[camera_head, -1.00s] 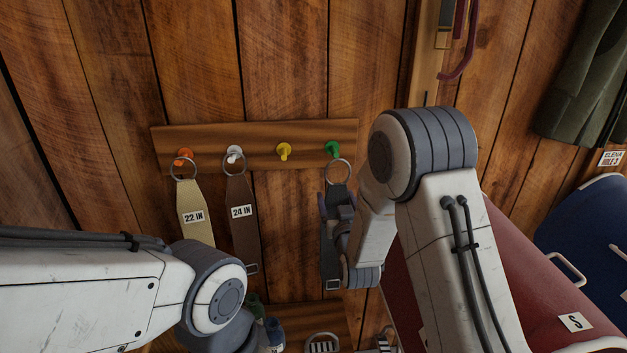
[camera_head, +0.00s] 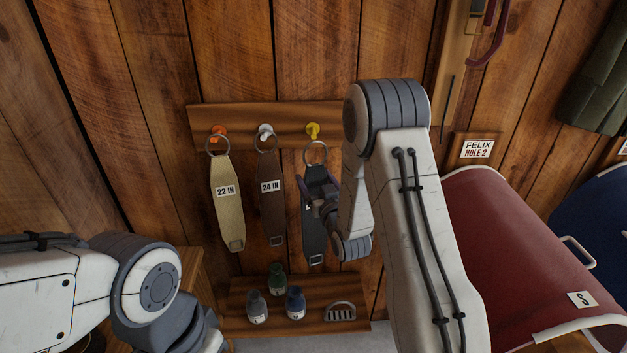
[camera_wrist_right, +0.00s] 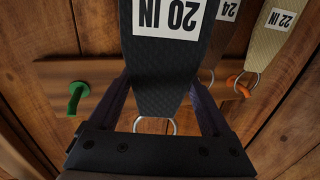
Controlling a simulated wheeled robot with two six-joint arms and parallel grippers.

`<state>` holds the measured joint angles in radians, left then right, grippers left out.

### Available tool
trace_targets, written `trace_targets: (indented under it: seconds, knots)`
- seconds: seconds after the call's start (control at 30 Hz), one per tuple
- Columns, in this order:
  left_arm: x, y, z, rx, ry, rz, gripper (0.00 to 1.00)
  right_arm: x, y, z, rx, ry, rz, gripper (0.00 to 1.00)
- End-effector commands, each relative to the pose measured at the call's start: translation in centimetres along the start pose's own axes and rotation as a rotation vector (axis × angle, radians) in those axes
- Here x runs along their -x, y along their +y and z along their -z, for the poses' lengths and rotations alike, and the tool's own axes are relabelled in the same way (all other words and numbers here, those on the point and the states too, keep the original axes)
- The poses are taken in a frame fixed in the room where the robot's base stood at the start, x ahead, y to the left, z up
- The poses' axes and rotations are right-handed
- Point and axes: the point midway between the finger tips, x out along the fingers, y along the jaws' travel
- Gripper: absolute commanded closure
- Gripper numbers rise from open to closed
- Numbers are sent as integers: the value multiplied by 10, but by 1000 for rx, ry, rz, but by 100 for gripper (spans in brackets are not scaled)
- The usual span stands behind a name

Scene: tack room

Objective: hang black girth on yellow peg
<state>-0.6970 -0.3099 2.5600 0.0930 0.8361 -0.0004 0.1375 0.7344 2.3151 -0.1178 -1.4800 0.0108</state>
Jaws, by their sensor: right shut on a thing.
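The black girth (camera_head: 314,233) hangs upright from my right gripper (camera_head: 318,195), which is shut on its upper part. Its metal ring (camera_head: 315,152) is at the top, just below and in front of the yellow peg (camera_head: 312,131); I cannot tell whether they touch. In the right wrist view the girth (camera_wrist_right: 165,75) shows its "20 IN" label, with the ring (camera_wrist_right: 155,125) between the fingers; the yellow peg is hidden there. My left arm is at the lower left, its fingertips out of view.
A tan girth (camera_head: 228,210) hangs on the orange peg (camera_head: 217,131), a brown girth (camera_head: 270,215) on the white peg (camera_head: 265,130). The green peg (camera_wrist_right: 78,92) is empty. Below is a shelf (camera_head: 240,325) with bottles and a brush (camera_head: 340,311).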

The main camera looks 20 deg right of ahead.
Motion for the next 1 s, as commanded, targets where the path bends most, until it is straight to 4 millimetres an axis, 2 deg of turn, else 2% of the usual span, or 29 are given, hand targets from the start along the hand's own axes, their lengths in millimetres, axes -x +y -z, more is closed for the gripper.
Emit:
trace_targets:
  seconds: [1.0]
  knots:
    - [14, 1, 1, 0, 0, 0, 50, -60, 14, -4, 0, 3, 1, 97]
